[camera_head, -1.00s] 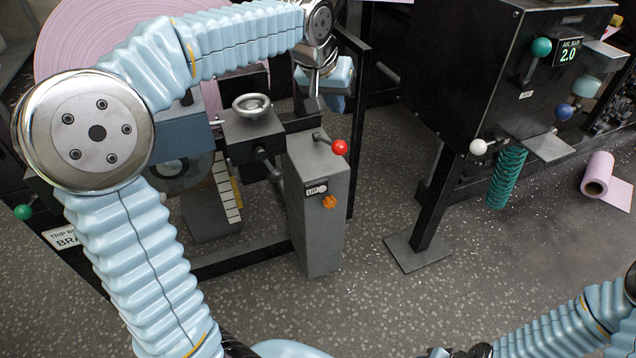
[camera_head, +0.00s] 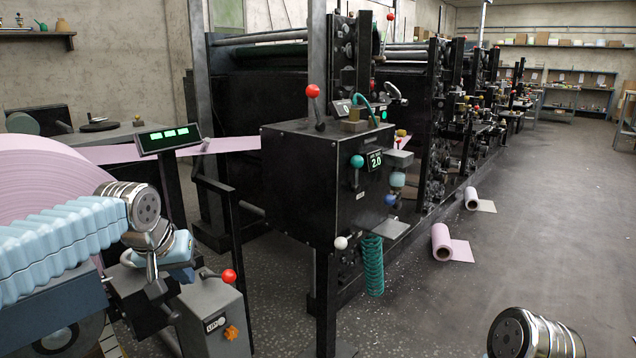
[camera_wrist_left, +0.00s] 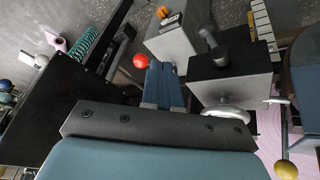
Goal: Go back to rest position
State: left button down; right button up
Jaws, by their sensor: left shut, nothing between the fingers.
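My left gripper (camera_head: 184,274) hangs from the silver wrist at the lower left of the head view. In the left wrist view its two blue fingers (camera_wrist_left: 163,85) are together with nothing between them. They point towards the grey post (camera_wrist_left: 180,38) with the red-knobbed lever (camera_wrist_left: 140,61), but I cannot tell the exact gap. That post (camera_head: 212,318) also stands at the lower left of the head view. A silver joint of my right arm shows at the bottom right; my right gripper is out of view.
A black control box (camera_head: 300,185) with a green coil (camera_head: 373,265) stands centre. A large pink roll (camera_head: 40,185) is at the left. Pink rolls (camera_head: 441,242) (camera_head: 471,198) lie on the floor. The floor at right is open.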

pick_arm(q)
jog(key=s+d+f+m+g+h, duration=0.1)
jog(key=d+f, duration=0.4)
jog(key=f, duration=0.9)
jog(key=s+d+f+g+h, duration=0.15)
jog(key=d+f, duration=0.25)
jog(key=f, duration=1)
jog(key=s+d+f+g, duration=0.1)
jog(key=s+d+f, duration=0.1)
jog(key=s+f, duration=0.8)
jog(key=s+d+f+n+g, duration=0.1)
jog(key=s+d+f, duration=0.2)
jog(key=s+f, duration=0.6)
jog(key=s, duration=0.2)
jog(key=shift+s+d+f+h, duration=0.3)
jog(key=shift+s+f+h, duration=0.05)
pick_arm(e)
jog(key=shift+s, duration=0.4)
pick_arm(q)
jog(key=shift+w+g, duration=0.1)
jog(key=shift+g, duration=0.15)
